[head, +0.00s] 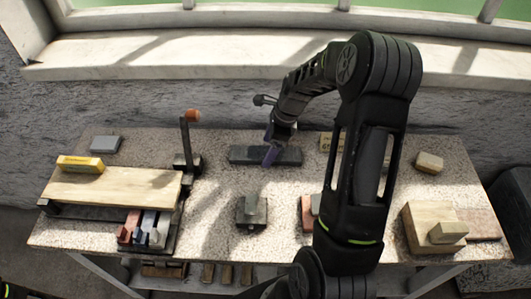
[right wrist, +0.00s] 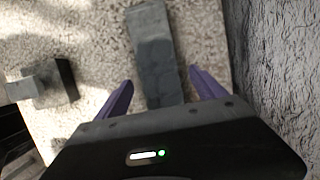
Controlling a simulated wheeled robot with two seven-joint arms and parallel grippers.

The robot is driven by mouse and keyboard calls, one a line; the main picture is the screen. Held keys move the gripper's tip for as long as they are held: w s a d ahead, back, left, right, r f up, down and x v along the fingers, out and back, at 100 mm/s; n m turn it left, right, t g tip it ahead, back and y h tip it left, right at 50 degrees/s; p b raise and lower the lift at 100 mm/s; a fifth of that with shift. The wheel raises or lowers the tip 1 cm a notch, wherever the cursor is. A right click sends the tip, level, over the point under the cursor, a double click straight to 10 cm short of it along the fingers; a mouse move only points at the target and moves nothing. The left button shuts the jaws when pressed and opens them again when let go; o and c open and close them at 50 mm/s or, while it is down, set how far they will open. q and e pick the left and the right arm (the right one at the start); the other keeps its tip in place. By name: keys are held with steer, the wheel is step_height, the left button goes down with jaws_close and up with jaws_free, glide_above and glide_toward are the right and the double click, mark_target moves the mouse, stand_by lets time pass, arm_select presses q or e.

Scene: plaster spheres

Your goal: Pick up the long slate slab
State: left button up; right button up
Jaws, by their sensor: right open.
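The long slate slab (head: 293,156) is a dark grey flat bar lying on the speckled tabletop toward the back, near the middle. My right gripper (head: 270,156) is over it with a purple finger showing, and hides part of it. In the right wrist view the slab (right wrist: 153,45) runs away from me between the two purple fingers of the open right gripper (right wrist: 160,79). The fingers are apart, one on each side in the picture, and nothing is held. Their height above the table is hard to tell. My left gripper is not in view.
A small dark block with a grey piece on it (head: 251,211) stands in front of the slab. A dark upright post (head: 186,140) with an orange top is left. A wooden board (head: 110,187) bears a yellow block. Wooden blocks (head: 429,223) sit right. The wall is close behind.

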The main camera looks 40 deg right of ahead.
steer(key=shift+x, duration=0.8)
jaws_close()
stand_by(0.6)
steer(key=shift+r, duration=0.1)
